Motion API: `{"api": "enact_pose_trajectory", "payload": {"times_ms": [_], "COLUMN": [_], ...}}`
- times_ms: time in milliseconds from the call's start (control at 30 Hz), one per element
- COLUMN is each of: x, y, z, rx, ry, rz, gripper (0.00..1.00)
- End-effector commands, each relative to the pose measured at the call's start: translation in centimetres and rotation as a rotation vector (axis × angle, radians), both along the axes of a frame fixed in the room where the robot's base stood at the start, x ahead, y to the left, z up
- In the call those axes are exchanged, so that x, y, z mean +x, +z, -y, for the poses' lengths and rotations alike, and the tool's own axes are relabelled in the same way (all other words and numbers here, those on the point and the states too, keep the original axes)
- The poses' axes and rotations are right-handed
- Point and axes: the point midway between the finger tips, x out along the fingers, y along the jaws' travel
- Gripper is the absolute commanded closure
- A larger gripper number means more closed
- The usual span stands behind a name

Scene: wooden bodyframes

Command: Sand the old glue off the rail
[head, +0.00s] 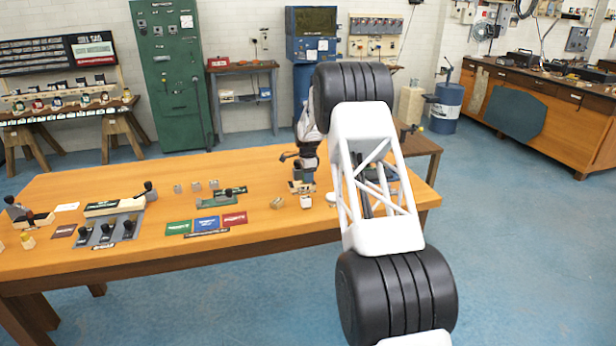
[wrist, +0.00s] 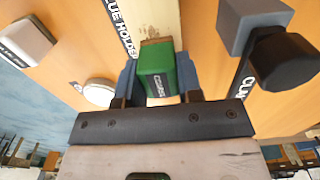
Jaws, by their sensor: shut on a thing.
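My gripper (wrist: 156,74) is shut on a green block (wrist: 157,80) with white lettering, seen in the wrist view. The block is between both fingers. Just beyond it lies a pale wooden rail (wrist: 152,18), with a rough brown patch (wrist: 156,42) at the block's far edge that looks like old glue. The block overlaps the rail in this view; I cannot tell whether it touches it. In the head view my gripper (head: 302,186) is low over the right part of the bench, and my arm hides much of that area.
A grey clamp with a black knob (wrist: 285,58) stands right of the rail. A white disc (wrist: 100,92) and a white block (wrist: 27,40) lie left. On the wooden bench (head: 130,262) are coloured cards (head: 206,223), small metal blocks (head: 196,186) and a grey stand with black knobs (head: 108,236).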

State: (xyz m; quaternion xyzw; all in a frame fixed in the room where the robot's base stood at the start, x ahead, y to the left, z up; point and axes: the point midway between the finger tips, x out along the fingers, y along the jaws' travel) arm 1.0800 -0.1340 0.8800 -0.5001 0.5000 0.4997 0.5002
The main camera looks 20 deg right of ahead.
Motion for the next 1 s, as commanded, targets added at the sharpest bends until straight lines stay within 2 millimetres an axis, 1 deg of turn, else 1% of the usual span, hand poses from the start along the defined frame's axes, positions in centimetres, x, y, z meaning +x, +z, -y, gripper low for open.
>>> {"api": "enact_pose_trajectory", "payload": {"times_ms": [267, 733, 800, 833, 867, 1000], "x": [0.0, 0.0, 0.0, 0.1, 0.1, 0.0], "y": [-0.1, -0.1, 0.4, 1.6, 2.3, 3.4], "z": [-1.4, -5.7, -5.5, -5.5, -5.5, -5.5], "rx": [0.000, 0.000, 0.000, 0.000, 0.000, 0.000], "ry": [0.001, 0.002, 0.000, 0.000, 0.000, 0.000], "rz": [-0.001, -0.002, 0.000, 0.004, 0.004, 0.000], "gripper": [0.93, 0.93, 0.93, 0.93, 0.93, 0.93]}}
